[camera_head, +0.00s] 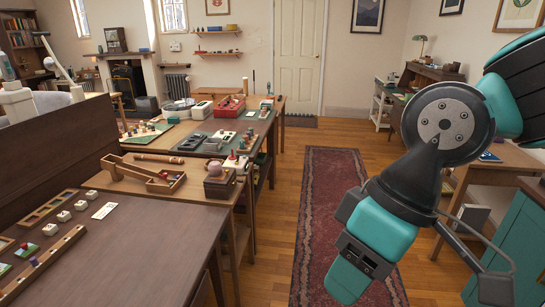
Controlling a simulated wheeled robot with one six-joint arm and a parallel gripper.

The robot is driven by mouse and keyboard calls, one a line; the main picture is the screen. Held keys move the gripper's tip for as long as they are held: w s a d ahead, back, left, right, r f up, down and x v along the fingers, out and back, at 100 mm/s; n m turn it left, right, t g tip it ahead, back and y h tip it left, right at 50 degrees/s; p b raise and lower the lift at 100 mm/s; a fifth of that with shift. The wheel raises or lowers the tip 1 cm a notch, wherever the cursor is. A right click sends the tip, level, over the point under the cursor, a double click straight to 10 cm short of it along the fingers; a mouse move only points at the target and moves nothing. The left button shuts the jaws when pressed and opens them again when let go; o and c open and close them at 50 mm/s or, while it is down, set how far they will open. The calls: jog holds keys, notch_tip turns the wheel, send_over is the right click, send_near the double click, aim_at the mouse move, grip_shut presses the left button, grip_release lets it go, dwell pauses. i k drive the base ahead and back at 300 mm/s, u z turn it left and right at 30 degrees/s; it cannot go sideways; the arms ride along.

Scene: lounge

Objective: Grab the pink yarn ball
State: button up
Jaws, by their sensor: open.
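I cannot make out a pink yarn ball with certainty. A small dull reddish-brown round thing (214,168) sits on top of a small wooden box on the middle table at the left, too small to tell what it is. My arm, in teal and dark grey, fills the right side of the view and reaches down over the rug. The jaws of my gripper cannot be made out.
A dark table (140,258) with wooden racks and small blocks stands at near left. Further tables behind it hold a wooden tray (143,176) and a red box (229,106). A red rug (325,205) lies on clear floor. A teal cabinet (515,250) stands at right.

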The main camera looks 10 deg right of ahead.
aim_at(215, 168)
jog(key=z, duration=0.6)
jog(key=i, duration=1.4)
jog(key=u, duration=0.75)
jog(key=i, duration=0.9)
jog(key=u, duration=0.9)
